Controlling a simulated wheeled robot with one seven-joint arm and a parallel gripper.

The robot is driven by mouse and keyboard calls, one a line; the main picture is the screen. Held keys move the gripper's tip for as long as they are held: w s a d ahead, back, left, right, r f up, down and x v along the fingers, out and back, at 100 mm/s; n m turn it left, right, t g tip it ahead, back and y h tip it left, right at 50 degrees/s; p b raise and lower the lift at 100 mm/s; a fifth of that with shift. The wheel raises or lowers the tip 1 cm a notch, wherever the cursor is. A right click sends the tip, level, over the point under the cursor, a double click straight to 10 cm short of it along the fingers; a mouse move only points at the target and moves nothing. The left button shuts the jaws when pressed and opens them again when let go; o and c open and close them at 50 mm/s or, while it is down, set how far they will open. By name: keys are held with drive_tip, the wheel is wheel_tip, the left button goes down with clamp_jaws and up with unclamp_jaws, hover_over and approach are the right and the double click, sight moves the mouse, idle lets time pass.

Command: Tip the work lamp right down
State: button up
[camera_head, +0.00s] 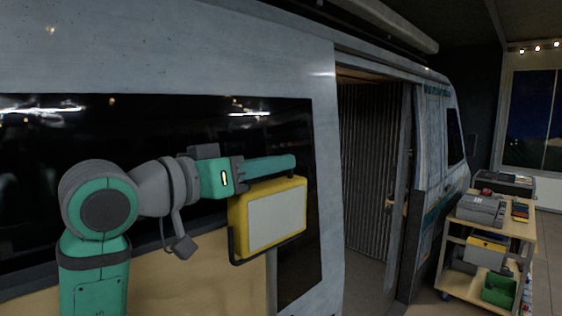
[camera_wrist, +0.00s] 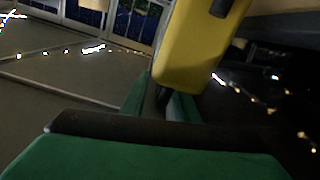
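The work lamp is a yellow box with a pale grey front panel (camera_head: 267,221), held in a dark bracket beside the van's side. It faces outward and looks nearly upright. My gripper (camera_head: 292,162) reaches along the lamp's top edge, its green fingers at the top right corner, by a short dark post. In the wrist view the lamp's yellow body (camera_wrist: 195,45) rises beyond the fingertips (camera_wrist: 162,103). The dark post stands between the two fingers, with little gap. I cannot tell whether they press on it.
The van's side (camera_head: 170,60) with a dark window runs behind my arm. Right of the lamp is an open doorway (camera_head: 368,170). A wooden trolley (camera_head: 460,212) with grey cases and a green bin (camera_head: 499,290) stands at the far right. The floor between has free room.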

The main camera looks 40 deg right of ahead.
drive_tip(key=d, duration=0.2)
drive_tip(key=shift+s+d, duration=0.1)
drive_tip(key=shift+d, duration=0.3)
drive_tip(key=shift+w+d, duration=0.2)
drive_tip(key=shift+d, duration=0.3)
drive_tip(key=shift+w, duration=0.1)
drive_tip(key=shift+c, duration=0.3)
clamp_jaws()
